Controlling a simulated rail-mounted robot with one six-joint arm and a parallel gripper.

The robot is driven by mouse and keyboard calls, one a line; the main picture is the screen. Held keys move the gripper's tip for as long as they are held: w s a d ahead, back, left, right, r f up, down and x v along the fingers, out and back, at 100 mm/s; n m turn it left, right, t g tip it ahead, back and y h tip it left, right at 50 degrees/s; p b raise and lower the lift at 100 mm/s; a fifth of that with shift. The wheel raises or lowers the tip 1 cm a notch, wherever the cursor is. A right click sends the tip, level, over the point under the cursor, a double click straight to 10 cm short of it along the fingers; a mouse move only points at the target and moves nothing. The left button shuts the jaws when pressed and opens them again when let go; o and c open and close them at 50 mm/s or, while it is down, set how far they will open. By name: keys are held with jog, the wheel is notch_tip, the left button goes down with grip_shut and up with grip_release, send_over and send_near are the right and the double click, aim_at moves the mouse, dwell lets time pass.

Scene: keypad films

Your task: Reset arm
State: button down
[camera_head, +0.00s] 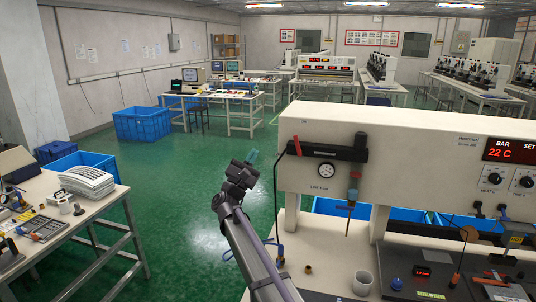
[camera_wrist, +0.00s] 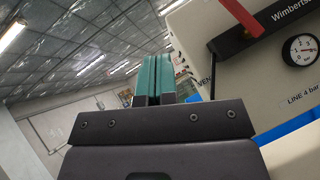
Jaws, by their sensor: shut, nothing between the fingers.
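My gripper (camera_head: 252,156) is raised in the middle of the head view, left of the white machine (camera_head: 400,140), with green floor behind it. Its teal fingers stand side by side and closed in the wrist view (camera_wrist: 159,75), with nothing between them. The wrist view looks up toward the ceiling, with the machine's panel and round gauge (camera_wrist: 300,49) at the right. My gripper appears apart from the machine. My dark arm runs up to it from the bottom of the head view.
A hanging tool (camera_head: 352,195) is on the machine's front. A left table (camera_head: 95,215) holds a stack of films (camera_head: 88,182) and a keypad (camera_head: 50,228). Green floor (camera_head: 180,220) is free between them.

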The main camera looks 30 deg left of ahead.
jog(key=shift+s+a+f, duration=0.15)
jog(key=shift+s+a, duration=0.2)
jog(key=shift+s, duration=0.3)
